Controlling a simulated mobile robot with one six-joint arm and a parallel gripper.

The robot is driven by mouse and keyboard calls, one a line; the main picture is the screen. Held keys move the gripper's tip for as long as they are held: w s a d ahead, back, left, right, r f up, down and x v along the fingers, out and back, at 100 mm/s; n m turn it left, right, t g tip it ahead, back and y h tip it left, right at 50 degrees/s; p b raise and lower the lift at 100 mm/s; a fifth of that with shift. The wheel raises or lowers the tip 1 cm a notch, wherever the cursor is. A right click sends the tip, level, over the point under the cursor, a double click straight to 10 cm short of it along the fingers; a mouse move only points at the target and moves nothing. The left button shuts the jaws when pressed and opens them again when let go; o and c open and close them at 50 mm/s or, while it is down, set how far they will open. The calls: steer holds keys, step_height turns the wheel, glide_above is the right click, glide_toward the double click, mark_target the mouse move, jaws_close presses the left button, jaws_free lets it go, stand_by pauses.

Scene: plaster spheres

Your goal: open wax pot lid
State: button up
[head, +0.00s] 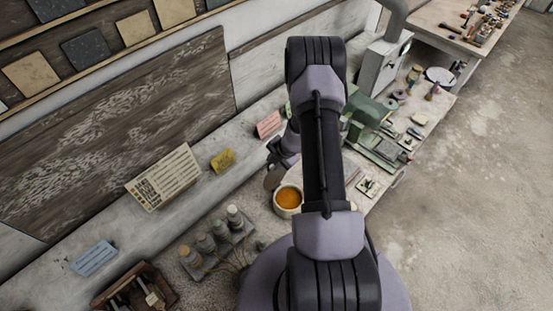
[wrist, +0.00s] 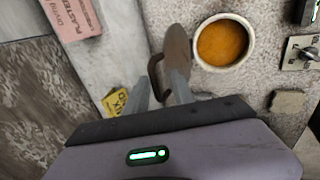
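The wax pot (head: 288,211) is a round pale pot on the bench, uncovered and full of amber wax. It also shows in the wrist view (wrist: 223,42). The lid is a brown disc with a curved dark handle; in the wrist view the lid (wrist: 178,54) is turned nearly on edge, just left of the pot and clear of its opening. My gripper (wrist: 158,88) has its fingers on either side of the handle and appears shut on it. In the head view the lid (head: 273,178) shows up and left of the pot; my arm partly hides the gripper (head: 277,158).
A yellow card (head: 222,160) and a pink card (head: 269,125) stand along the bench's back. A tray of bottles (head: 215,244) is left of the pot. Green machinery (head: 375,140) is beyond my arm. Some bare bench lies left of the pot.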

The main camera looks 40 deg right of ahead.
steer(key=p+v, duration=0.3)
steer(key=v, duration=1.4)
steer(key=shift+p, duration=0.4)
steer(key=shift+r, duration=0.1)
